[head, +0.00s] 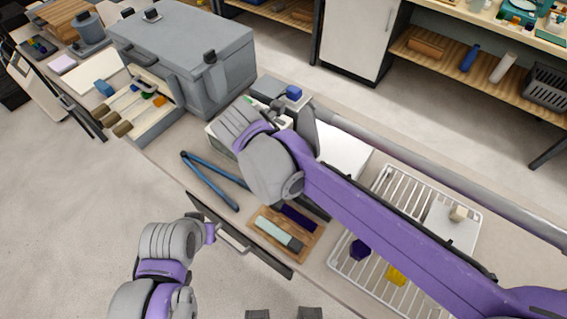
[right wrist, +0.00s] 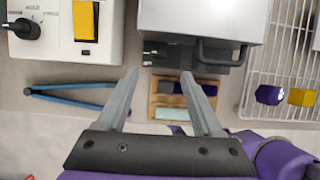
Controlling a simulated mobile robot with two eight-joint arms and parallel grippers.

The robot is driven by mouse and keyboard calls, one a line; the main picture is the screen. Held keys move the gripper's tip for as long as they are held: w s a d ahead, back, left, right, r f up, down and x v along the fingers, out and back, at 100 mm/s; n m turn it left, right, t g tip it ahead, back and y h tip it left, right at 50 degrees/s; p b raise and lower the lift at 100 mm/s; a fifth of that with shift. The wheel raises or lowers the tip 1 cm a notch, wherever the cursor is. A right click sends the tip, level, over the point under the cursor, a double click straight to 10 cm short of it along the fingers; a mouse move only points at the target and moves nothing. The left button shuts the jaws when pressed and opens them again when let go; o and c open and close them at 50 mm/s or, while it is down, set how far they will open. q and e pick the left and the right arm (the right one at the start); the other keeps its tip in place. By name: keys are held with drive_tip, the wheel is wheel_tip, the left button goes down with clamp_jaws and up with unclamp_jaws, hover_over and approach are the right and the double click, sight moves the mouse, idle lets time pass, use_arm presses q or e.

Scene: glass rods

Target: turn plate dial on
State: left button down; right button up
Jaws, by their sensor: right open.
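In the right wrist view, a black dial (right wrist: 27,28) with printed labels sits on the front of a white box (right wrist: 50,47) at the upper left. A yellow switch (right wrist: 86,20) is to its right. In the head view, the white box is mostly hidden behind my right arm. My right gripper (right wrist: 160,75) is open and empty, to the right of the dial and apart from it. It also shows in the head view (head: 287,117). My left gripper (head: 208,233) is low at the left, and its fingers are not clear.
Blue tongs (head: 212,182) and a wooden tray (head: 268,238) lie along the counter's front. A grey box (right wrist: 200,20) with a handle stands right of the white box. A wire rack (head: 347,262) with purple and yellow pieces is farther right. A large grey container (head: 205,40) stands left.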

drive_tip(key=x, duration=0.9)
clamp_jaws()
